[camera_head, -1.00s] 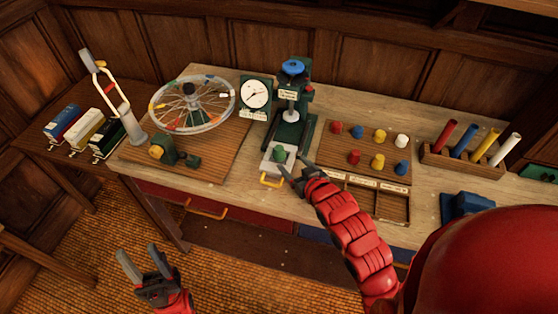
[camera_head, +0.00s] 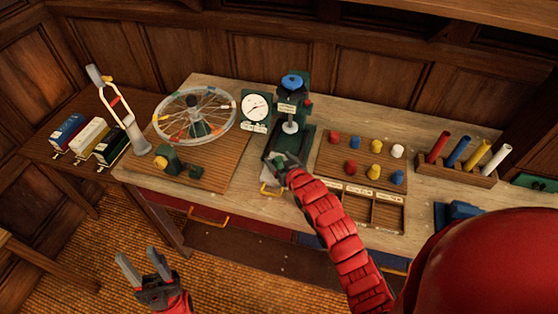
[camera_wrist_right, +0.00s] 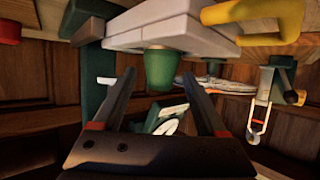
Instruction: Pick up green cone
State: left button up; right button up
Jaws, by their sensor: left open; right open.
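The green cone (camera_wrist_right: 161,70) sits on a pale grey block or tray (camera_wrist_right: 170,28) with a yellow handle (camera_wrist_right: 262,22), seen in the right wrist view. In the head view the cone is mostly hidden by my right gripper (camera_head: 282,163), which is at the pale tray in front of the green press. In the right wrist view the open jaws of my right gripper (camera_wrist_right: 160,100) are on either side of the cone, which shows between them. I cannot tell whether they touch it. My left gripper (camera_head: 143,268) is open and empty, low in front of the bench.
The green press (camera_head: 291,115) with a blue knob stands just behind. A dial gauge (camera_head: 256,106) and a spoked wheel (camera_head: 195,115) are to the left. A board (camera_head: 340,170) with coloured pegs and a rack (camera_head: 456,172) of coloured tubes are to the right.

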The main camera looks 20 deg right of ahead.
jog(key=shift+w+f, duration=0.1)
jog(key=shift+w, duration=0.1)
grip_shut()
dwell(0.3)
jog(key=shift+r, duration=0.2)
